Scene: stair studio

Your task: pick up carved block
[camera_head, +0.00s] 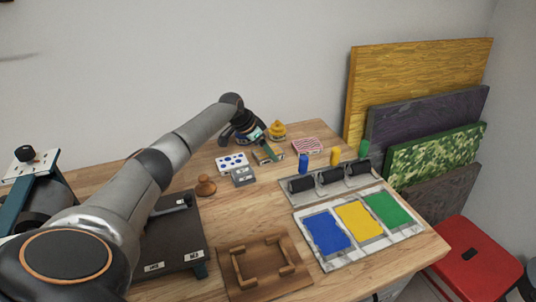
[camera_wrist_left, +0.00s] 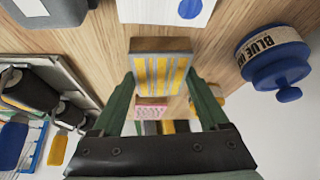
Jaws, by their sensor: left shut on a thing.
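A grey block with yellow stripes, which looks like the carved block (camera_wrist_left: 158,72), sits between the two green fingers of my left gripper (camera_wrist_left: 163,85). The fingers are shut on its sides. In the head view my left gripper (camera_head: 264,148) is at the back of the wooden table, and the block (camera_head: 270,157) shows only small and partly hidden by the fingers. I cannot tell whether it touches the table. My right gripper is in neither view.
Near the left gripper are a blue-dotted white block (camera_head: 231,161), a grey block (camera_head: 243,176), a pink patterned block (camera_head: 306,145), a yellow jar (camera_head: 278,129) and a blue jar (camera_wrist_left: 272,60). A roller rack (camera_head: 288,197) stands to the right. A wooden frame (camera_head: 264,283) lies in front.

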